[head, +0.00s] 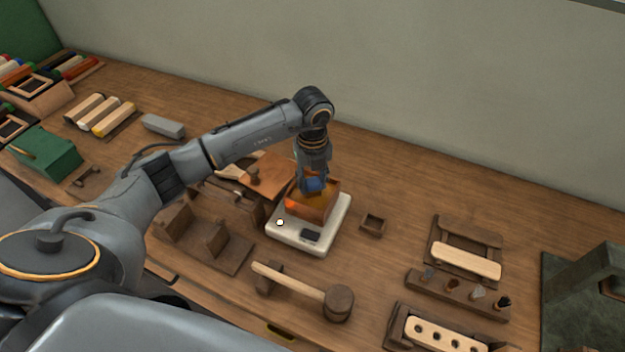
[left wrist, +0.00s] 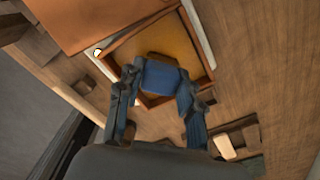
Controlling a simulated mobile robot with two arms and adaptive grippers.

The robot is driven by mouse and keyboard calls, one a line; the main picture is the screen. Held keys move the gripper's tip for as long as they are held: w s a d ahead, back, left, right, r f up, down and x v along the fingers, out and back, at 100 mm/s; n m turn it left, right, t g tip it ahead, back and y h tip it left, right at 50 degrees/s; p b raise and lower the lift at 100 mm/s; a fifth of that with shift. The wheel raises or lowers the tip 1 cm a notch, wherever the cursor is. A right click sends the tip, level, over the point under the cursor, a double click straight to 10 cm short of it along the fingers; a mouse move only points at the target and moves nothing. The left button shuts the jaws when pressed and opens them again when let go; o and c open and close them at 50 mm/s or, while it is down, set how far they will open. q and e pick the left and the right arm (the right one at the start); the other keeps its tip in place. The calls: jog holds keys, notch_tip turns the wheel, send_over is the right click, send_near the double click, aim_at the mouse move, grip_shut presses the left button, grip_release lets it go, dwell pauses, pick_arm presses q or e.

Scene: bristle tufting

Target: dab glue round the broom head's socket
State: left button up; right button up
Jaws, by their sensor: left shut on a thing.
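My left gripper (head: 314,182) is over an open copper-brown box (head: 325,211) that stands on a white scale (head: 285,238). It is shut on a small blue piece (left wrist: 162,76), which shows between the fingertips in the left wrist view, with a brown part beyond it. The fingertips are at the box's opening; I cannot tell whether the piece touches its floor. A pale wooden block with several holes (head: 441,335) lies in a dark holder at the lower right. I cannot make out a broom head's socket or any glue for certain. My right gripper is not in view.
A wooden mallet (head: 305,285) lies in front of the scale. A small square dish (head: 372,224) is right of it. A rack with several small tufts (head: 457,293) and a dark green press (head: 590,295) stand farther right. The bench behind the dish is clear.

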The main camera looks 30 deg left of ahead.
aim_at(313, 180)
pick_arm(q)
jog(key=shift+r+p, duration=2.35)
jog(key=shift+r, duration=1.15)
